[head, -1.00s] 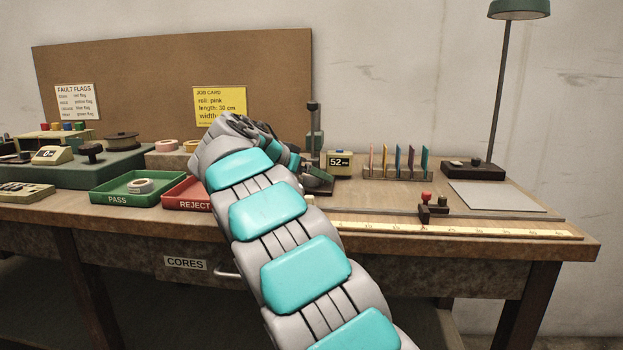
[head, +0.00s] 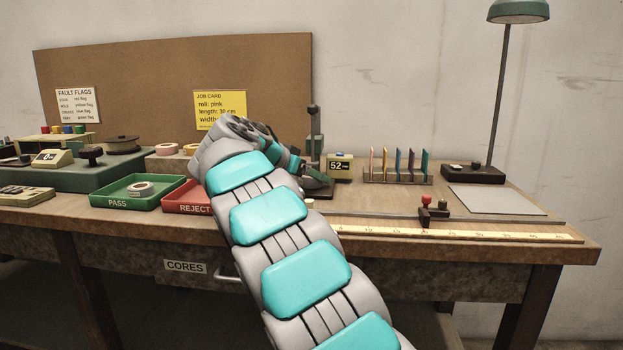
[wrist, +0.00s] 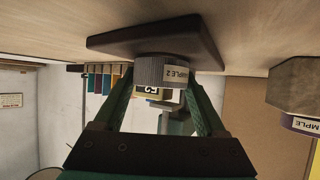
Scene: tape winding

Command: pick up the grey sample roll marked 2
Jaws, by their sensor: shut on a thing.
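The grey sample roll (wrist: 160,69) shows in the wrist view, which is upside down. Its pale label reads "…MPLE 2". My gripper (wrist: 163,84) is shut on it, with one green finger on each side. The roll is at a dark slab (wrist: 115,38) that lies on the bench; I cannot tell whether it rests on the slab or is just above it. In the head view, my arm hides the roll, and my gripper (head: 291,160) is only partly visible beside the gauge stand.
A second labelled roll (wrist: 301,123) shows at the right of the wrist view. In the head view, a "52" display (head: 339,167) and a rack of coloured cards (head: 398,178) stand right of my gripper. The red reject tray (head: 186,199) is to its left.

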